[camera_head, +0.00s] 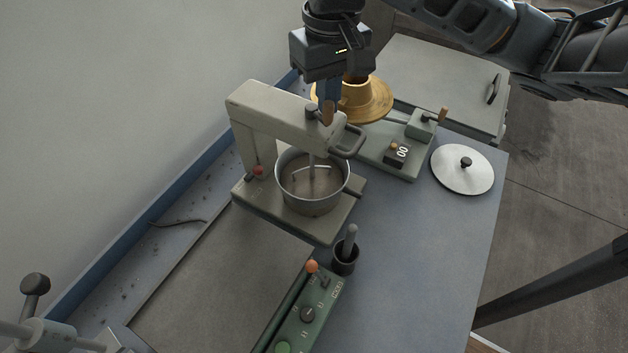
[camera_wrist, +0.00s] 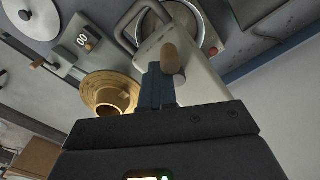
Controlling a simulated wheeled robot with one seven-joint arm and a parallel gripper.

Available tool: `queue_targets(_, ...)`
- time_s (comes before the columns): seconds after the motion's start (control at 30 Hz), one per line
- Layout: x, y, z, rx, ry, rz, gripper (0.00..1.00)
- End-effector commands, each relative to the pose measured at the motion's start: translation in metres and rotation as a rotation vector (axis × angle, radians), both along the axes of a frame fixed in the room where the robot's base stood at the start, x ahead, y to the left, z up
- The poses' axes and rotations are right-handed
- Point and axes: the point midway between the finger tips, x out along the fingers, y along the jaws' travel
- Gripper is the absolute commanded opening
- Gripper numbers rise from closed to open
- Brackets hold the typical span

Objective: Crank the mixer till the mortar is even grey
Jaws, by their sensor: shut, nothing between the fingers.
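The cream mixer (camera_head: 275,118) stands on the bench with its arm over a metal bowl (camera_head: 312,202). The mortar (camera_head: 312,181) in the bowl looks grey-brown around the paddle; its evenness is hard to judge. A wooden crank knob (camera_head: 328,113) stands on top of the mixer head and also shows in the wrist view (camera_wrist: 172,60). My gripper (camera_head: 327,101) is above the mixer head, pointing down, its blue fingers shut and empty. In the wrist view the fingertips (camera_wrist: 161,70) are right beside the knob; whether they touch it I cannot tell.
A brass flow cone (camera_head: 368,101) stands behind the mixer, near a pale green device with a counter (camera_head: 398,152). A round metal lid (camera_head: 462,169) lies at right. A black cup with a rod (camera_head: 345,258) and a green control box (camera_head: 300,318) are in front.

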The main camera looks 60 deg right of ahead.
Motion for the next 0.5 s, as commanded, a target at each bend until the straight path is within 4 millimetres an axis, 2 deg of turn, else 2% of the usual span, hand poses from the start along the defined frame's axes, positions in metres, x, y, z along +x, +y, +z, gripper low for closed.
queue_targets(0.03, -0.003, 0.011, -0.001, 0.014, 0.009, 0.026, 0.00)
queue_targets(0.2, 0.000, 0.027, -0.002, 0.021, 0.007, 0.036, 0.00)
queue_targets(0.5, 0.009, 0.041, -0.002, 0.024, 0.007, 0.040, 0.00)
